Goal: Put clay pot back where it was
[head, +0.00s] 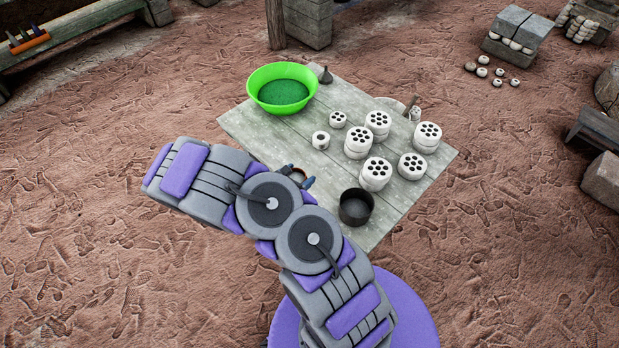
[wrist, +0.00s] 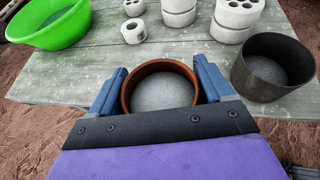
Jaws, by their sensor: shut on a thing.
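The clay pot (wrist: 127,97) shows in the wrist view as a round reddish-brown rim with a grey inside. My gripper (wrist: 160,88) is shut on it, with one blue finger on each side of the pot. In the wrist view the pot is at the near edge of the grey wooden table (wrist: 70,90); I cannot tell whether it touches the boards. In the head view my arm hides most of the pot and gripper; only the blue fingertips (head: 298,175) and a bit of brown show at the table's near left edge.
A dark metal pot (head: 355,209) stands right of my gripper. A green basin (head: 281,89) stands at the table's far left corner. Several white perforated cylinders (head: 375,175) stand on the right half. A small white ring (head: 320,141) sits beyond my gripper. Bare boards lie between basin and gripper.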

